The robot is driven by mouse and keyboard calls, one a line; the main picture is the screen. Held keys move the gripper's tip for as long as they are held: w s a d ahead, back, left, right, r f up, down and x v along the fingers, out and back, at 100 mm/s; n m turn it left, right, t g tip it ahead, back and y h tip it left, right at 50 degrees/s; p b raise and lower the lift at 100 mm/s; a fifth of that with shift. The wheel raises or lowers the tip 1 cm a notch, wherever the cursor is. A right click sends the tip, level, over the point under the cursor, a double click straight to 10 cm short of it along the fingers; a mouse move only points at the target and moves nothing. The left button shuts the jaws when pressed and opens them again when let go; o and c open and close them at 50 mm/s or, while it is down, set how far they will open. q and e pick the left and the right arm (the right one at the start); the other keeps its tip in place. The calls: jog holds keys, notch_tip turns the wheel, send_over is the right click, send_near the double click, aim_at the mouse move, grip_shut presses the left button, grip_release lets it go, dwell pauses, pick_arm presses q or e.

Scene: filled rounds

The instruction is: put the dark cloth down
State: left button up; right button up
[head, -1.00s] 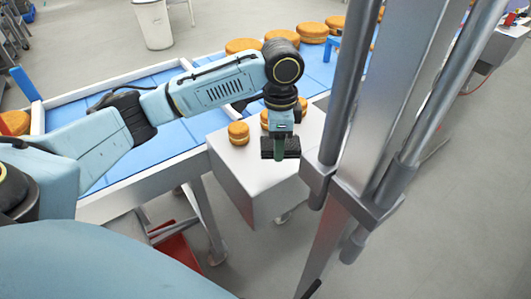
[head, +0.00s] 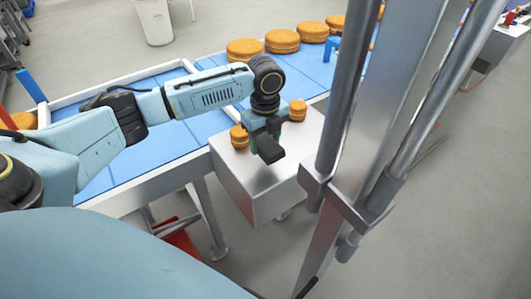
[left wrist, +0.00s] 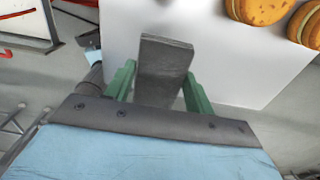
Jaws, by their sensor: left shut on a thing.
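The dark cloth (left wrist: 163,60) is a flat, folded dark grey strip. It sits between the green fingers of my left gripper (left wrist: 155,85) in the left wrist view, and they are shut on it. In the head view the dark cloth (head: 269,149) hangs below my left gripper (head: 262,135), over the top of a white box-like stand (head: 260,185). I cannot tell whether the cloth touches the stand. My right gripper is not in view.
Small filled rounds (head: 239,136) (head: 298,110) stand on the white stand beside the gripper. A blue conveyor (head: 150,165) with larger rounds (head: 243,49) runs behind. A metal post (head: 345,120) rises at the right. The stand's front top is clear.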

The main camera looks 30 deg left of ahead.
aim_at(265, 153)
pick_arm(q)
jog(key=shift+f, duration=2.4)
jog(key=shift+f, duration=0.1)
jog(key=o, duration=1)
notch_tip(265, 153, up, 12)
jog(key=shift+r, duration=0.15)
